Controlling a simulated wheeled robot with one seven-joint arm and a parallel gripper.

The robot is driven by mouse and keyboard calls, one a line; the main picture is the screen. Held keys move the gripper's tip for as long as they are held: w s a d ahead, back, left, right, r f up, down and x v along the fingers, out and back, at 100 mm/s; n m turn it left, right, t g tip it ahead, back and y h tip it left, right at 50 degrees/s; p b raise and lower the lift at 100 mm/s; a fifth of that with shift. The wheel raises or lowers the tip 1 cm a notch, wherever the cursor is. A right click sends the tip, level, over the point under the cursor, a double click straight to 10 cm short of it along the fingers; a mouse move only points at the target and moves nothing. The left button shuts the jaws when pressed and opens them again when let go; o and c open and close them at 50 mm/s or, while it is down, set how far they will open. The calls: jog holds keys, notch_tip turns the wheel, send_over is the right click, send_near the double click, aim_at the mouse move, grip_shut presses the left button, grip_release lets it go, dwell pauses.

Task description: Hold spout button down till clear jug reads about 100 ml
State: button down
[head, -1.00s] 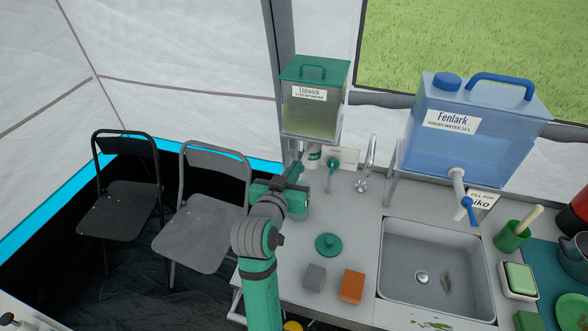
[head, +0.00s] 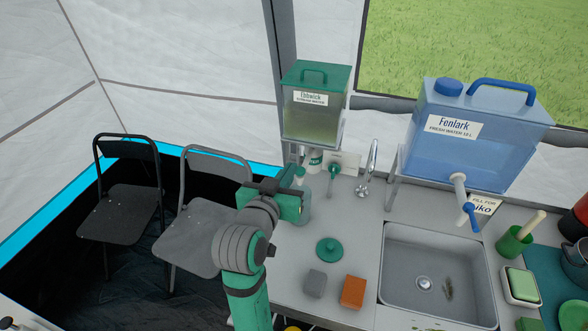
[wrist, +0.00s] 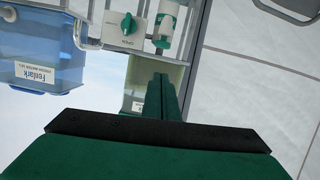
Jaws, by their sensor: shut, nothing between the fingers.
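My gripper (head: 289,176) is at the left end of the counter, in front of the green-lidded Ebbwick stream water tank (head: 312,118). In the wrist view its green fingers (wrist: 161,80) are together and empty, pointing toward that tank's side. The blue Fenlark fresh water tank (head: 480,130) has a white spout with a blue tap (head: 470,214).
A metal faucet (head: 368,170), green lid (head: 329,250), grey block (head: 315,283) and orange sponge (head: 352,291) are near the sink (head: 400,290). Two folding chairs (head: 130,205) stand left.

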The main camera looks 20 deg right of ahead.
jog(key=shift+v, duration=2.7)
jog(key=shift+r, duration=0.15)
jog(key=shift+a, duration=0.1)
jog(key=s+a+f+n+t+y, duration=0.1)
jog(key=s+a+f+n+y, duration=0.1)
jog(key=f, duration=0.5)
jog(key=s+a+f+n+y, duration=0.2)
jog(key=s+f+n, duration=0.1)
jog(key=s+f, duration=0.2)
jog(key=s+a+f+n+t+y, duration=0.1)
jog(key=s+a+f+n+y, duration=0.1)
jog(key=f, duration=0.8)
jog(key=shift+s+a+t, duration=0.3)
jog(key=shift+s+a, duration=0.3)
jog(key=shift+s, duration=0.25)
jog(key=s+a+f+y, duration=0.1)
jog(key=s+a+f, duration=0.1)
jog(key=s, duration=1)
jog(key=s+a+f+y, duration=0.2)
jog(key=s, duration=1.1)
jog(key=shift+a+f+m, duration=0.25)
jog(key=shift+a+m, duration=0.05)
jog(key=shift+m, duration=0.1)
